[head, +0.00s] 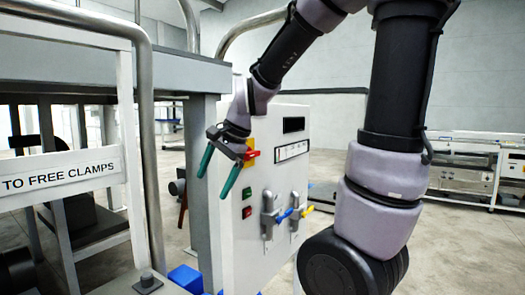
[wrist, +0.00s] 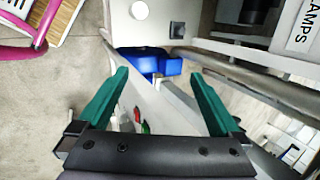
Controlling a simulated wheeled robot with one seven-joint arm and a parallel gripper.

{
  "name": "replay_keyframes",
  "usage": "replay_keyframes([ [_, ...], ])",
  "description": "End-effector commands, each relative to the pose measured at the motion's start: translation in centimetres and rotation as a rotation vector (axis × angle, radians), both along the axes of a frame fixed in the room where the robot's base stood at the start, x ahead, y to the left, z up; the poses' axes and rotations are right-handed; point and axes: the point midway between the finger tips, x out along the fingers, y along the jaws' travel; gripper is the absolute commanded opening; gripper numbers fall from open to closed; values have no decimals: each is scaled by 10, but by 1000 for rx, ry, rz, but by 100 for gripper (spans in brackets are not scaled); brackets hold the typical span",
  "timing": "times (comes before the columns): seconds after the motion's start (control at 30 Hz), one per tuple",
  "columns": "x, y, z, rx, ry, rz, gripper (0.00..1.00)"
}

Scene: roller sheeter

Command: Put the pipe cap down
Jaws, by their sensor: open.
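My gripper (head: 211,188) is open, its two green fingers spread and pointing down in front of the grey post beside the white control cabinet. In the wrist view the gap between the fingertips (wrist: 158,73) is empty. I cannot identify the pipe cap for certain. A small dark fitting on a square base (head: 148,283) sits on the light grey ledge at the bottom of the head view, and a dark square piece (wrist: 177,28) shows on a grey surface in the wrist view. A white round disc (wrist: 139,10) lies near it. The gripper is apart from both.
The white cabinet (head: 240,255) carries a red-and-yellow switch, buttons and valves with blue and yellow handles. Blue containers (head: 186,278) stand low beside it. A bent grey rail (head: 146,150) and a white sign panel (head: 62,178) stand at left. Open floor shows at right.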

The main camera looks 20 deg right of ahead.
Motion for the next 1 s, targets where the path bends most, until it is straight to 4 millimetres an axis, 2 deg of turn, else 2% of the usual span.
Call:
replay_keyframes([
  [0.03, -11, -15, 20, -27, -70, 54, 100],
  [0.2, -55, -57, 60, -190, -265, 265, 100],
  [0.4, -93, -83, 81, -369, -391, 426, 100],
  [0.57, -105, -89, 84, -428, -419, 474, 100],
  [1.0, -105, -89, 84, -431, -420, 478, 100],
])
